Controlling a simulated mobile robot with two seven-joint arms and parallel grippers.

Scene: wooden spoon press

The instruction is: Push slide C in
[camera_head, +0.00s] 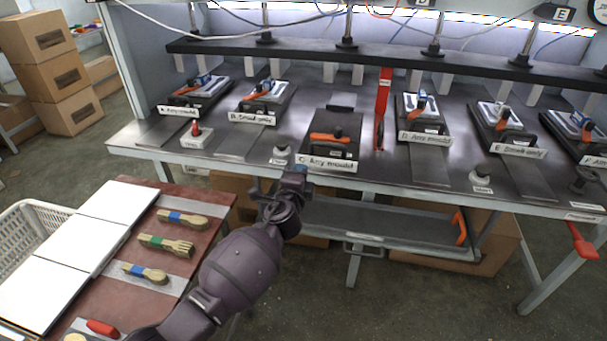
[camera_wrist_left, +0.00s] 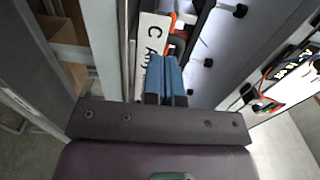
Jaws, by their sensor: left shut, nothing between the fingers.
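Slide C (camera_head: 331,126) is a dark plate with an orange-and-black handle (camera_head: 328,137) and a white front label "C Any mould" (camera_head: 326,163). It sits at the front edge of the bench, further forward than its neighbours. My left gripper (camera_head: 297,171) is shut and empty, with blue fingers, just in front of and below the label's left end. In the left wrist view the shut fingers (camera_wrist_left: 165,76) point at the label (camera_wrist_left: 150,50) and overlap its lower part. I cannot tell whether they touch it. My right gripper is not in view.
Slide B (camera_head: 262,103) stands left and slide D (camera_head: 421,117) right. Knobs (camera_head: 281,151) and (camera_head: 481,173) stand on the bench (camera_head: 380,180). A red upright strip (camera_head: 382,95) is right of slide C. A table (camera_head: 205,225) with spoons is front left.

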